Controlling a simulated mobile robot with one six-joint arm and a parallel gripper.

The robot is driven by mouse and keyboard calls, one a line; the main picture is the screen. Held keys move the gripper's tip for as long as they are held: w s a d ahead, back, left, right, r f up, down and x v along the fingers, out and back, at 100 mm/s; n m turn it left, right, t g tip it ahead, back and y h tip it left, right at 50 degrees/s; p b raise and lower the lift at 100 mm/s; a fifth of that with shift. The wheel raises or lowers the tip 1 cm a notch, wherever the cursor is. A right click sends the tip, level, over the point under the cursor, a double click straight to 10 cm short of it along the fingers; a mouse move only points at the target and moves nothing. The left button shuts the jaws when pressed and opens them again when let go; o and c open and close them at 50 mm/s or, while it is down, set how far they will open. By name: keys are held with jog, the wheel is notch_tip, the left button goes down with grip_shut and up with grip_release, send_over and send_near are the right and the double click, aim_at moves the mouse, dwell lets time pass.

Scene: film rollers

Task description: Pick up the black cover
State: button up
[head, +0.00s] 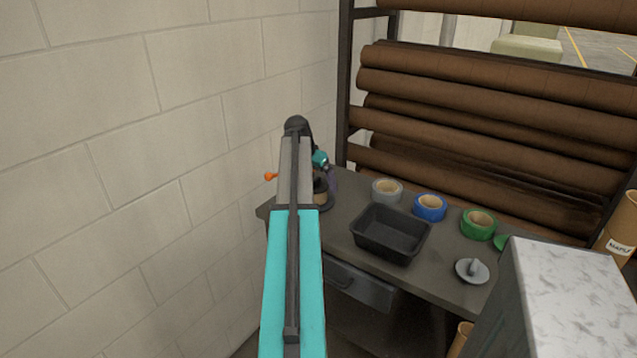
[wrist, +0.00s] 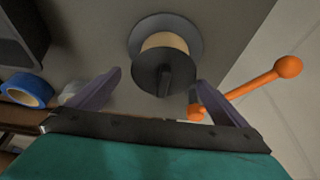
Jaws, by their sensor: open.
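The black cover (wrist: 160,73) is a dark round disc with a raised bar handle. In the wrist view it sits on a tan roll (wrist: 165,41), which stands on a wider grey round base (wrist: 190,30). My gripper (wrist: 157,84) is open, with its two purple fingers apart on either side of the cover's near part and handle. I cannot tell whether the fingers touch it.
An orange-handled tool (wrist: 255,83) lies close to the right finger. On the workbench (head: 350,262) are a black tray (head: 392,236), a grey tape roll (head: 387,189), a blue one (head: 430,205), a green one (head: 479,222) and a grey knobbed disc (head: 472,270). A block wall (head: 180,130) stands left.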

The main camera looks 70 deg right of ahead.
jog(key=shift+d+f, duration=0.1)
jog(key=shift+f, duration=0.15)
jog(key=shift+c, duration=0.3)
jog(key=shift+s, duration=0.1)
jog(key=c, duration=1)
